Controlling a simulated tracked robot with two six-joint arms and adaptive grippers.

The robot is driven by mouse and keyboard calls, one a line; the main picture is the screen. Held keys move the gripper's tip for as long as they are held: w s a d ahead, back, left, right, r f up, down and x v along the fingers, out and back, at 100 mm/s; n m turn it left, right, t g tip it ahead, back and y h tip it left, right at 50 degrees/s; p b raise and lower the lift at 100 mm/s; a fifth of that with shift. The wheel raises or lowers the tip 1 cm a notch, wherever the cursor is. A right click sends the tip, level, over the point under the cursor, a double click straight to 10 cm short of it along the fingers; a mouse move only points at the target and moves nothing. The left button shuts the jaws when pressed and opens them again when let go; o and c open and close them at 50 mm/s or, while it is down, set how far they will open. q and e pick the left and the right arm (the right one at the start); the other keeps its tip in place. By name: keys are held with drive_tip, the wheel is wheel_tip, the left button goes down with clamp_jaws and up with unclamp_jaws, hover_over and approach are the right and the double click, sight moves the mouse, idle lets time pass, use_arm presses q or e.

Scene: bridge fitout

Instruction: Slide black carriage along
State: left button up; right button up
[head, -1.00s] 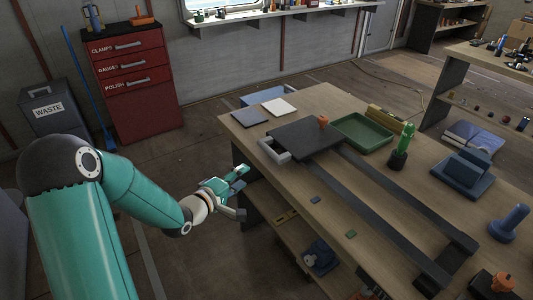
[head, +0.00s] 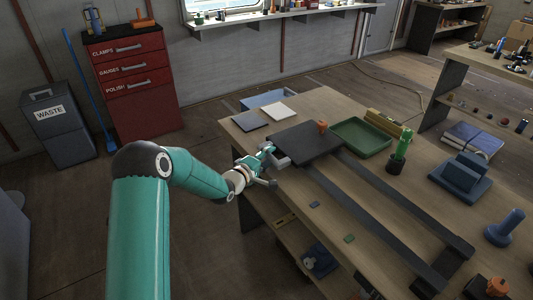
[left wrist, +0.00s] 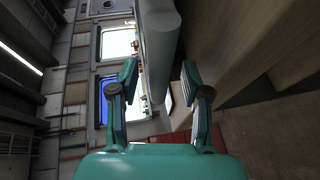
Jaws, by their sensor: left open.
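The black carriage (head: 306,143) is a flat dark plate at the far end of two dark parallel rails (head: 362,212). A light grey handle (head: 281,158) sticks out from its left edge. An orange knob (head: 322,127) shows at its far right corner. My left gripper (head: 268,165) is open at the handle, beside the table's left edge. In the left wrist view, a grey bar that looks like the handle (left wrist: 160,35) lies between and beyond the open fingers (left wrist: 159,82). I cannot tell whether they touch it. My right gripper is not in view.
A green tray (head: 361,138) and a green bottle-like tool (head: 400,150) stand right of the carriage. Small blue and green pieces lie left of the near rail. The rails look clear.

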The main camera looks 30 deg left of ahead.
use_arm(q)
drive_tip(key=shift+w+f, duration=0.15)
drive_tip(key=shift+w, duration=0.55)
clamp_jaws()
